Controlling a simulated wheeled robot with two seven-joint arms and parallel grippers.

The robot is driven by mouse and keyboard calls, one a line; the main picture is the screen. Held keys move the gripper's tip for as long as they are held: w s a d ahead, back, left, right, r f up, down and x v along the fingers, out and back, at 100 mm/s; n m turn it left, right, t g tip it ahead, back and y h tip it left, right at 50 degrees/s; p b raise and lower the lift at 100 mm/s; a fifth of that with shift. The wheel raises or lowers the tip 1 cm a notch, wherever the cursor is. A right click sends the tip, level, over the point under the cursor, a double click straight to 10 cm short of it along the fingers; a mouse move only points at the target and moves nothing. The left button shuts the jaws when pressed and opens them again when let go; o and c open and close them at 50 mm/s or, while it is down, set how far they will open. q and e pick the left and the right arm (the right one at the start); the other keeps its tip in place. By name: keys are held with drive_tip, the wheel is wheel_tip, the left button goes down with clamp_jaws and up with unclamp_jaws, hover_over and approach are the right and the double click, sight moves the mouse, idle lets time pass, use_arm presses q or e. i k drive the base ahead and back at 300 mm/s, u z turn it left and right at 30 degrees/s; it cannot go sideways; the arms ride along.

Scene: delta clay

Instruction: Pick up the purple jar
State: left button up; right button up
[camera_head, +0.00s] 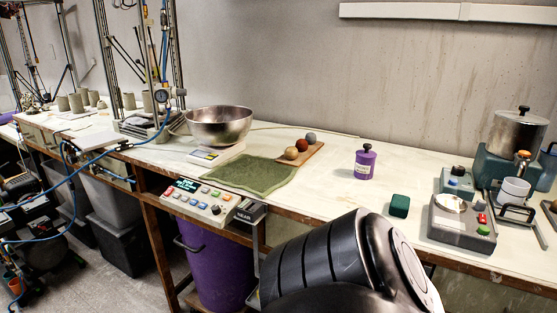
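The purple jar (365,165) stands upright on the white worktop, right of the middle of the head view. It has a black knobbed lid and a pale label on its front. Nothing touches it. A large black rounded part of my own arm fills the bottom centre-right, in front of the table edge and below the jar. Neither gripper's fingers show in this view.
A small dark green block (399,206) lies right of the jar. A wooden board (312,154) with several balls is to its left, beside a green mat (245,177) and a steel bowl (219,126). Control boxes (462,222) stand at the right. Worktop around the jar is clear.

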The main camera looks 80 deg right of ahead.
sight(364, 169)
drive_tip(key=i, duration=0.45)
drive_tip(key=z, duration=1.1)
